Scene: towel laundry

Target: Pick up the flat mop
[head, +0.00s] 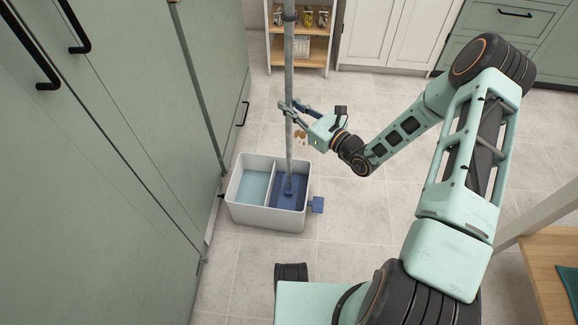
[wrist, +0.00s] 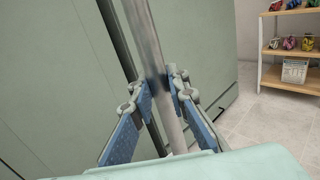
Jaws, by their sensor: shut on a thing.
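The flat mop's grey pole (head: 289,60) stands nearly upright in the head view. Its lower end goes down into the right, blue compartment of a two-part bucket (head: 248,215) on the floor. A blue piece (head: 288,184) shows at the foot of the pole; the rest of the mop head is hard to make out. My gripper (head: 290,107) is shut on the pole above the bucket. In the wrist view the blue-padded fingers (wrist: 161,95) are on either side of the pole (wrist: 145,40).
Green cabinets (head: 110,150) with black handles stand close on the left. A wooden shelf (head: 300,50) with small items is at the back. A wooden bench (head: 548,275) is at the lower right. Tiled floor (head: 250,275) is clear around the bucket's front.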

